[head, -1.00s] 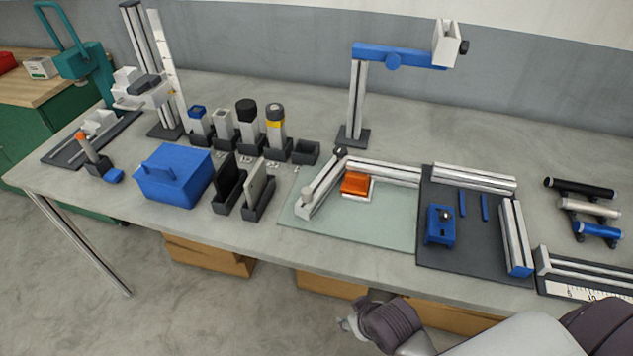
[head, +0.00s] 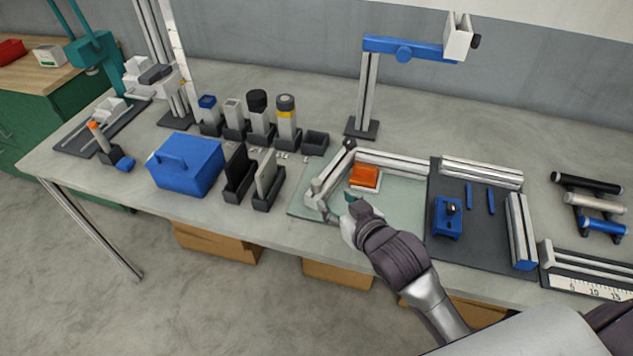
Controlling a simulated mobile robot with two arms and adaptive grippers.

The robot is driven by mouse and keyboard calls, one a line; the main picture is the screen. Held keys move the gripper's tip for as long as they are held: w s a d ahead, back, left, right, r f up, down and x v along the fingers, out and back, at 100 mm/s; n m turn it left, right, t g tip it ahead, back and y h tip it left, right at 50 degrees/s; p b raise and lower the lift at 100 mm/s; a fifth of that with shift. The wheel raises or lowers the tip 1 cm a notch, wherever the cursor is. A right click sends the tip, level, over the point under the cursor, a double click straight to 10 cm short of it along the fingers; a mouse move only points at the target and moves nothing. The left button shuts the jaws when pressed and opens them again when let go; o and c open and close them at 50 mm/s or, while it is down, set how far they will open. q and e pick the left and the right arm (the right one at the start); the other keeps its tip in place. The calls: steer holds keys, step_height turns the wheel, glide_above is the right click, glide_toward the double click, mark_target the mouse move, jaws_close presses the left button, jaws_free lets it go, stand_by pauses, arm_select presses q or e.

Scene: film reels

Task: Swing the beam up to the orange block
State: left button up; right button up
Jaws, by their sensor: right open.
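The beam (head: 330,176) is a silver slotted bar on the left of a pale green glass plate (head: 404,194). It meets a second silver bar (head: 394,160) at a dark pivot in the back corner. The orange block (head: 364,175) lies on a white base between the two bars, with a visible gap to the beam. My right gripper (head: 333,208) is at the beam's near end, in front of the orange block. It is open; its fingers are small and partly hidden by its own wrist, and I cannot tell whether they touch the beam. My left gripper is not in view.
A dark board (head: 476,235) with a blue fixture (head: 447,217) lies right of the plate. Black slotted holders (head: 265,201) and a blue box (head: 186,165) stand to the left. A blue-armed post (head: 368,97) rises behind. The table's front edge passes beneath my right arm.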

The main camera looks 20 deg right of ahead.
mark_target(319, 186)
steer(key=x, duration=1.1)
steer(key=shift+w+f+p, duration=0.15)
steer(key=shift+w+p, duration=0.05)
steer(key=shift+p, duration=0.2)
steer(key=shift+c, duration=0.4)
jaws_close()
